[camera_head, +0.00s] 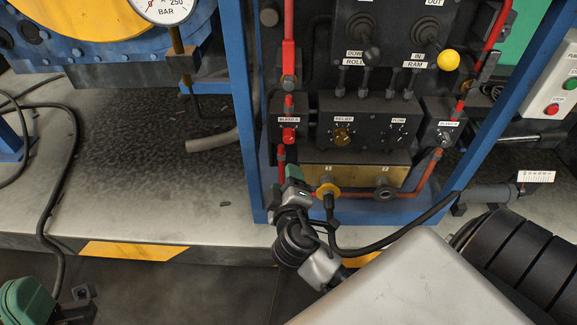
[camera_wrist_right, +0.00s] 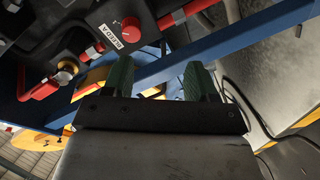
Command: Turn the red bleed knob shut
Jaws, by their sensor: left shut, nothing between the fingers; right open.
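The red bleed knob (camera_head: 289,134) sits on a dark block labelled BLEED A, at the left of the manifold in the head view. In the right wrist view the red knob (camera_wrist_right: 131,23) is near the top, beyond the fingertips and left of the middle of the gap. My right gripper (camera_head: 292,177) is below the knob in the head view and apart from it. Its two green fingers (camera_wrist_right: 158,72) are spread, with nothing held between them. The knob's angle is hard to read. I cannot make out my left gripper in either view.
A blue frame (camera_head: 241,110) borders the panel. A second block labelled BLEED B (camera_head: 444,130) is to the right. A yellow-collared fitting (camera_head: 327,190) with a black hose is close beside my right gripper. Red pipes (camera_head: 288,55) run above the knob.

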